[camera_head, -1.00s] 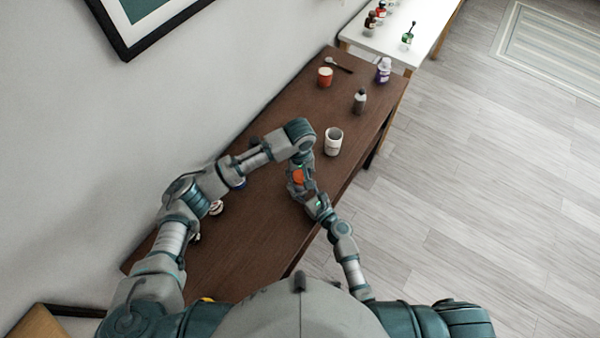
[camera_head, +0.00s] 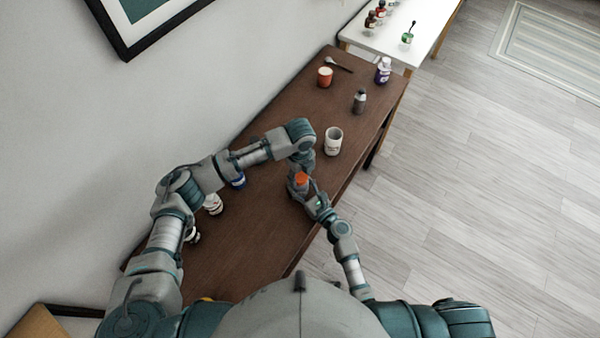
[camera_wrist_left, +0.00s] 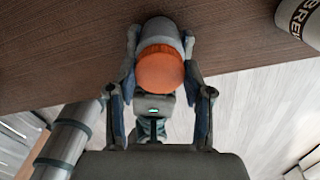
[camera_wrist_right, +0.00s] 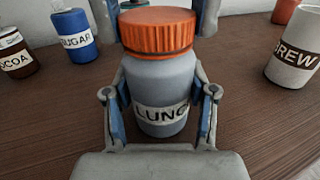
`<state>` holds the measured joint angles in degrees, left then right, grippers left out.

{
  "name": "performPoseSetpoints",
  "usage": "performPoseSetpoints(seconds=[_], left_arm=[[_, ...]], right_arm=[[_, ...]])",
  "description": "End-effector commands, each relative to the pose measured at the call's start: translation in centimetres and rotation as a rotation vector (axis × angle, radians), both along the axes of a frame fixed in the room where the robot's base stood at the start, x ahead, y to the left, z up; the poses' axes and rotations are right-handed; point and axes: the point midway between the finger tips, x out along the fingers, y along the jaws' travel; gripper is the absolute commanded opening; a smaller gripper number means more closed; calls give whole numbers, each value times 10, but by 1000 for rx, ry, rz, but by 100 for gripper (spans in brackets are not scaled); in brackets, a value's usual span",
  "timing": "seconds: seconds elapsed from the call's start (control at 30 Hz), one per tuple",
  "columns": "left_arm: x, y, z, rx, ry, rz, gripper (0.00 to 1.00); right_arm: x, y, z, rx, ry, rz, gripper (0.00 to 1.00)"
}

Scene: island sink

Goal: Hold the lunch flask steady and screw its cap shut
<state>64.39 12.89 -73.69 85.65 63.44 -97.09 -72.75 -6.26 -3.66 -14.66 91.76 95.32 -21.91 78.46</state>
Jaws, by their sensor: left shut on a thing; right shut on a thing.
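The lunch flask (camera_wrist_right: 160,85) is a grey bottle with a white label reading "LUNC", the rest hidden. It looks upright on the brown table. Its orange cap (camera_head: 301,179) sits on top and also shows in the left wrist view (camera_wrist_left: 160,69). My right gripper (camera_wrist_right: 160,95) is shut on the flask's body, one finger on each side. My left gripper (camera_wrist_left: 160,45) comes from above and is shut on the cap, with its fingers at opposite sides of it. In the right wrist view these fingers flank the cap (camera_wrist_right: 157,30).
A white "BREW" cup (camera_head: 333,141) stands beyond the flask. A grey bottle (camera_head: 360,101), an orange cup (camera_head: 325,77), a spoon (camera_head: 339,64) and a purple-white bottle (camera_head: 383,70) are farther off. Blue sugar (camera_wrist_right: 75,35) and cocoa (camera_wrist_right: 16,55) jars stand by the wall side.

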Motion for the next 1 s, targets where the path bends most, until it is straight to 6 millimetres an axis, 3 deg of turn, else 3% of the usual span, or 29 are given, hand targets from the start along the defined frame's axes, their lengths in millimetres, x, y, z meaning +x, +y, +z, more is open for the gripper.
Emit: performPoseSetpoints(seconds=[0.1, 0.13, 0.23, 0.67, 1.0], left_arm=[[4, 2, 0, 1, -10, 18, 9], [4, 2, 0, 1, -10, 18, 53], [4, 1, 0, 0, -9, 18, 78], [2, 0, 7, -1, -5, 16, 80], [3, 0, 73, -2, -7, 16, 80]], right_arm=[[-3, 3, 0, 1, -2, 10, 0], [-3, 3, 0, 1, -2, 10, 0], [-2, 3, 0, 1, -2, 9, 0], [-1, 1, 0, 1, -1, 3, 0], [-1, 1, 0, 0, 0, 2, 0]])
